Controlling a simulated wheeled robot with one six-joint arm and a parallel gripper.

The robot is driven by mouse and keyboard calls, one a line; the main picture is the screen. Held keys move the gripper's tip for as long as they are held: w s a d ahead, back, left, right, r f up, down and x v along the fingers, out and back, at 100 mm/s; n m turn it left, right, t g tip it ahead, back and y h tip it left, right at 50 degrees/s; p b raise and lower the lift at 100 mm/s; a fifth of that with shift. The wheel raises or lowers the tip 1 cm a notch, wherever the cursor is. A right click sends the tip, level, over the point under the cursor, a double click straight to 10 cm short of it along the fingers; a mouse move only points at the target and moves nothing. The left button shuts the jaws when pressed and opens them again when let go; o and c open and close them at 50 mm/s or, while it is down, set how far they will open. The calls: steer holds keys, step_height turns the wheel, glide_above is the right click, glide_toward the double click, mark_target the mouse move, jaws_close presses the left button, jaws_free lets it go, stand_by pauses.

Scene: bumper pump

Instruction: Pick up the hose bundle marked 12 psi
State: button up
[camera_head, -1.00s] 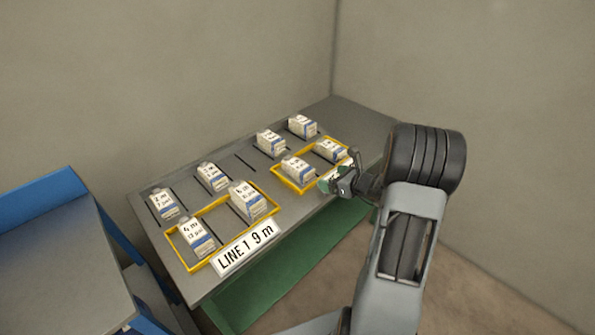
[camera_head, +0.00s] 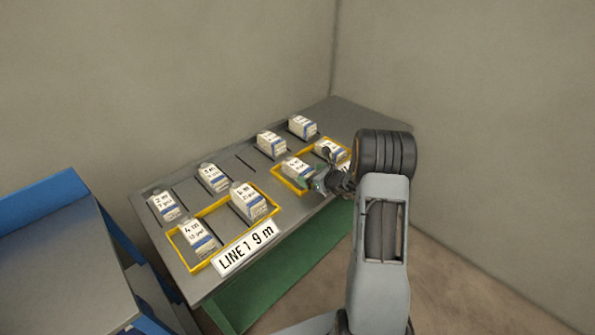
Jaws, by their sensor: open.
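Several white hose bundles with blue bands and printed labels stand on the grey table. The front-left bundle (camera_head: 199,238) reads 4 m, with a psi figure too small to read surely; it looks like 12 or 13. It sits in the left yellow frame (camera_head: 185,259), along with another bundle (camera_head: 248,202). Two more bundles, front (camera_head: 297,168) and back (camera_head: 329,151), are in the right yellow frame (camera_head: 286,181). My gripper (camera_head: 322,184) is open and empty, over the table's front edge beside the right frame's front bundle, partly overlapping it in view.
Behind the frames stand more bundles: two at left (camera_head: 164,205) (camera_head: 213,178) and two at right (camera_head: 271,145) (camera_head: 302,127). A LINE 1 9 m sign (camera_head: 246,248) is on the front edge. A blue-edged bench (camera_head: 55,255) stands at left. Walls close the back and right.

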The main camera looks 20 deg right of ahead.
steer(key=shift+c, duration=0.4)
steer(key=c, duration=1.2)
steer(key=shift+o, duration=0.2)
steer(key=shift+r, duration=0.1)
